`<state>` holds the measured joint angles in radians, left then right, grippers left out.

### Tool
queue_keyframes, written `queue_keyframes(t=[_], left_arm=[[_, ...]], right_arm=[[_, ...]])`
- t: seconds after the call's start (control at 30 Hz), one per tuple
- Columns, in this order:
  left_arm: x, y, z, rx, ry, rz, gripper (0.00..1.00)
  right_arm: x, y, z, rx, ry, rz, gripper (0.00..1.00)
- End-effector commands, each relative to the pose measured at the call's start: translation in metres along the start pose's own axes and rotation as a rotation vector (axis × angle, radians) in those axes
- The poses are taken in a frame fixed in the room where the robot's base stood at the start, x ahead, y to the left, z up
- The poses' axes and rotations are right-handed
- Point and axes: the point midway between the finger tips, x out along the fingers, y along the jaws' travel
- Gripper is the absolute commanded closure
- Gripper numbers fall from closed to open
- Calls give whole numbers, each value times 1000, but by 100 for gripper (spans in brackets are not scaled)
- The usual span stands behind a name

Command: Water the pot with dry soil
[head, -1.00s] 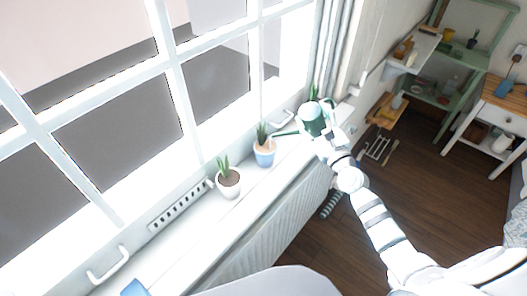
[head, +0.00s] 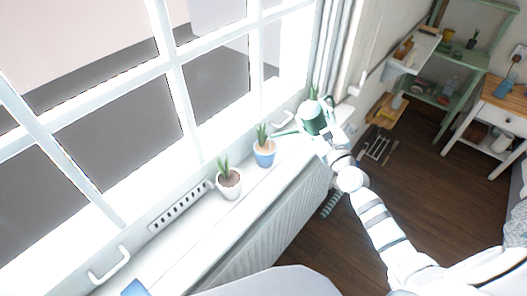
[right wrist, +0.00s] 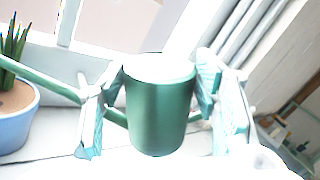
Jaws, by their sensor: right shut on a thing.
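A green watering can (head: 314,120) is in my right gripper (head: 327,137), above the far part of the white windowsill. In the right wrist view the fingers stand on both sides of the green can (right wrist: 160,115), and its thin spout (right wrist: 42,80) points left over the blue pot (right wrist: 14,128). In the head view the blue-and-white pot (head: 265,158) holds a spiky plant and light brown soil. A white pot (head: 230,191) nearer to me holds a similar plant and darker brown soil. Green leaves (head: 313,91) show behind the can; their pot is hidden. My left gripper is out of view.
The window and its frame (head: 172,70) border the sill. A white handle (head: 109,264) and a blue object (head: 134,288) are at the near end. A ribbed radiator (head: 262,232) is below. A green shelf (head: 440,90) and white table (head: 505,112) stand at right.

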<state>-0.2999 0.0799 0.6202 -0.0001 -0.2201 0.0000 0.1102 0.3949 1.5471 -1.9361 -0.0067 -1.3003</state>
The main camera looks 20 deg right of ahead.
Motion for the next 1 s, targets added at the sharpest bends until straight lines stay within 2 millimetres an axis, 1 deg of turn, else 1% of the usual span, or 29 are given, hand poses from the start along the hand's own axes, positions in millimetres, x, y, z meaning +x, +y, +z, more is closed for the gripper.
queue_keyframes(t=[0.13,0.43,0.57,0.77,1.0], left_arm=[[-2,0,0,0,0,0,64],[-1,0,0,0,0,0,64],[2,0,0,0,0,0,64],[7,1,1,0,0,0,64],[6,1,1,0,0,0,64]], right_arm=[[0,-1,5,-24,-7,-1,88],[0,-1,4,-24,-7,-1,88],[0,1,-2,16,2,-1,88],[-1,5,-17,127,25,-1,88],[-1,5,-18,146,28,-1,88]])
